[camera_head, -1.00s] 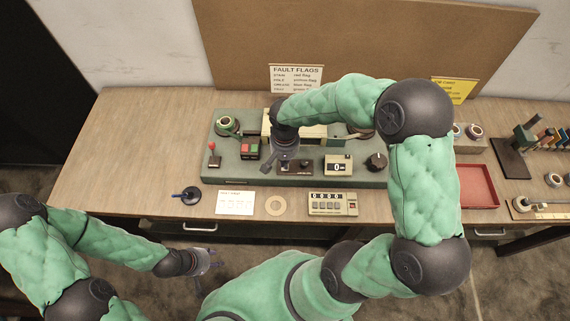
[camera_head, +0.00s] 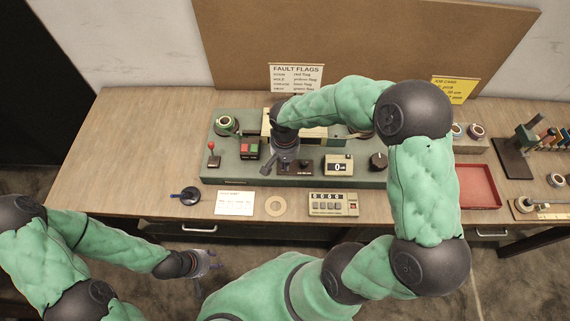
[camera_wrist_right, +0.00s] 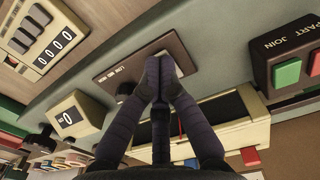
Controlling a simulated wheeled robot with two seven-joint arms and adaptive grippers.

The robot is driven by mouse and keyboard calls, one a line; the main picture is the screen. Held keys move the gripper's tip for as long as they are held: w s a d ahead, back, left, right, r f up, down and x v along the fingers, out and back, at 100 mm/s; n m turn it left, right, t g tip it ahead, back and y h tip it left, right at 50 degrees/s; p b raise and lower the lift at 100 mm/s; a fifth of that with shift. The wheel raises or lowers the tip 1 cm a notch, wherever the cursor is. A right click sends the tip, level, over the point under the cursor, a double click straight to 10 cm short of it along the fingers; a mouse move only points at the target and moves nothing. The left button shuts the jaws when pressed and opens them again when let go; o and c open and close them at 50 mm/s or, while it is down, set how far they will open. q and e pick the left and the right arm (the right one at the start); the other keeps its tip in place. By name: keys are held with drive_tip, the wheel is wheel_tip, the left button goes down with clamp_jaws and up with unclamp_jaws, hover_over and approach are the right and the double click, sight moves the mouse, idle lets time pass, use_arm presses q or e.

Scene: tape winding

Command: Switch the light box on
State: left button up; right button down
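A cream box with a dark top, which looks like the light box (camera_head: 312,133), sits in the middle of the green machine (camera_head: 228,172). In the right wrist view the cream box (camera_wrist_right: 228,138) lies just beyond my fingers, with a red piece (camera_wrist_right: 250,156) at its corner. My right gripper (camera_head: 286,167) hangs over the front of the machine. Its fingertips (camera_wrist_right: 165,72) are together, with nothing seen between them, in front of a small panel (camera_wrist_right: 128,72) marked LOW. They hide part of that panel; contact cannot be told. My left gripper (camera_head: 205,267) is open and empty, off the table's front edge.
Around the panel are green and red buttons (camera_head: 250,148), a small counter (camera_head: 338,165), a black knob (camera_head: 378,160) and a red-topped lever (camera_head: 211,152). A keyed counter box (camera_head: 333,204), tape ring (camera_head: 275,205) and white card (camera_head: 234,202) lie in front.

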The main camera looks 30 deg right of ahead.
drive_tip(key=shift+f, duration=0.3)
drive_tip(key=shift+r, duration=0.1)
drive_tip(key=shift+r+p, duration=2.25)
drive_tip(key=shift+r, duration=1.2)
